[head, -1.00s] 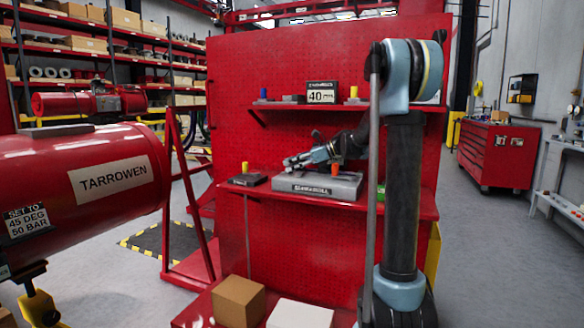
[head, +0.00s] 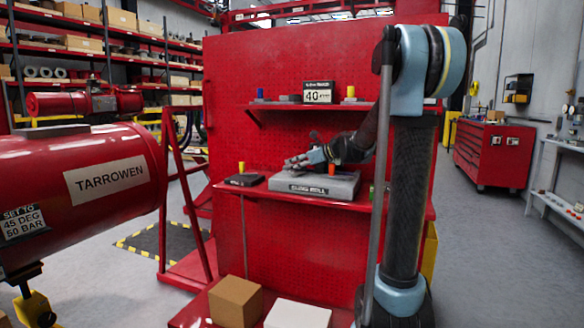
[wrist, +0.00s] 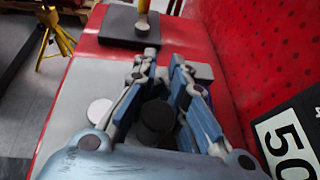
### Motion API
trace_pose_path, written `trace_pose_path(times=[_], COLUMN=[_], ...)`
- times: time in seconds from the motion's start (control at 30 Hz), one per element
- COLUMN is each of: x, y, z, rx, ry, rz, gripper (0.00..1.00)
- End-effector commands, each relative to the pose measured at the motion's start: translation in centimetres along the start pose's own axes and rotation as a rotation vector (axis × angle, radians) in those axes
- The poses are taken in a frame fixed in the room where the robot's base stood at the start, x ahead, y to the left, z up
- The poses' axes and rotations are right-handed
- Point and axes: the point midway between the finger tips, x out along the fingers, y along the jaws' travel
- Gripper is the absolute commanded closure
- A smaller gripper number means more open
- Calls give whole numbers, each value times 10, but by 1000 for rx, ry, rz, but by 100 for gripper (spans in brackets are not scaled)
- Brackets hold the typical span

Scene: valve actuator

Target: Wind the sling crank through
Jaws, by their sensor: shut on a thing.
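The grey sling roll block (head: 315,187), with a name label on its front, sits on the lower red shelf. My gripper (head: 302,162) is low over its top, the fingers pointing left in the head view. In the wrist view the blue fingers of my gripper (wrist: 165,72) are shut on the sling crank, which is mostly hidden by them. A dark round part (wrist: 157,115) shows between the finger bases. A pale disc (wrist: 100,110) lies on the block left of the fingers. An orange peg (head: 331,169) stands close by my gripper in the head view.
A dark pad with a yellow peg (head: 242,179) stands left of the block. The upper shelf (head: 330,106) holds small parts and a "40" sign. The red panel (head: 240,90) rises close behind. A red TARROWEN cylinder (head: 105,180) is at the left.

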Motion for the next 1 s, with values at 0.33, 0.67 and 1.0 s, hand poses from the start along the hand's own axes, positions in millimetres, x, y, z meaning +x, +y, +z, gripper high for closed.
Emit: trace_pose_path(times=[0.33,0.67,1.0], x=[-1,-1,1], y=[0,0,0], z=[0,-1,0], rx=[12,12,-5], ry=[-1,-1,1], rz=[-29,-28,16], gripper=[100,74,74])
